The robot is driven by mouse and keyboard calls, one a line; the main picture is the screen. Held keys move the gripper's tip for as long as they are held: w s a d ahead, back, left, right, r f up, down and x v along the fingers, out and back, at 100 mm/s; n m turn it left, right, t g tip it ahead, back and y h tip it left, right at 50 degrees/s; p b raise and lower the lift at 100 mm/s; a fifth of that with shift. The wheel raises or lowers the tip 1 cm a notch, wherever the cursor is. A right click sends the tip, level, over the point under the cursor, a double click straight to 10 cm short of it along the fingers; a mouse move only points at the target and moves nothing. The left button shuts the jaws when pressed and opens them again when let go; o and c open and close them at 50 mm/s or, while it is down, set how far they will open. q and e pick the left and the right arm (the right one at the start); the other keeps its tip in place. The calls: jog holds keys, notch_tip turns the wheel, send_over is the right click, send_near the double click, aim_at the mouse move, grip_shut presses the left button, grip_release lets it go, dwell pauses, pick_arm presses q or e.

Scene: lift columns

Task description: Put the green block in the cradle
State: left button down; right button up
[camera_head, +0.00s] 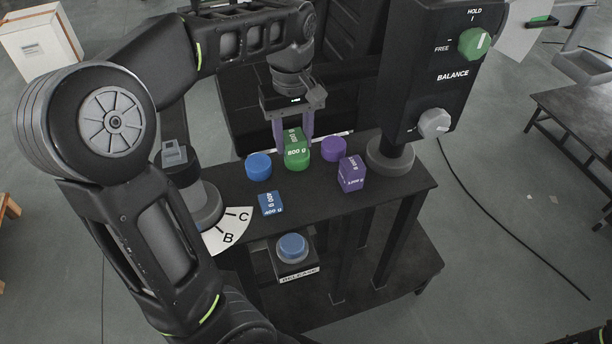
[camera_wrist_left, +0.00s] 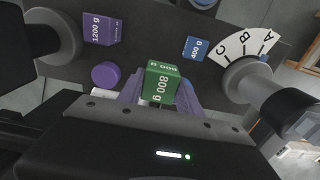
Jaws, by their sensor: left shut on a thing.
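The green block (camera_head: 296,137), labelled 800 g, is between the fingers of my left gripper (camera_head: 294,128), which is shut on it. In the wrist view the green block (camera_wrist_left: 161,84) also sits between the two purple-grey fingers (camera_wrist_left: 160,92). In the head view it appears directly over a round green puck (camera_head: 297,159); I cannot tell whether they touch. The wrist view does not show this puck. I cannot make out which part is the cradle. My right gripper is not in view.
On the dark table (camera_head: 408,186) are a blue puck (camera_head: 258,166), a purple puck (camera_head: 334,149), a blue block (camera_head: 271,204) and a purple block (camera_head: 351,174). A lettered dial (camera_head: 228,238) is at left, a RELEASE button (camera_head: 291,247) in front. A BALANCE panel (camera_head: 452,100) stands at right.

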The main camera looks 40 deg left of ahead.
pick_arm(q)
jog(key=shift+f, duration=3.1)
jog(key=shift+f+p, duration=0.3)
jog(key=shift+f, duration=1.6)
jog(key=shift+f, duration=0.15)
jog(key=c, duration=0.8)
grip_release()
notch_tip(320, 180, up, 12)
jog(key=shift+r+b, duration=0.15)
jog(key=shift+b, duration=0.25)
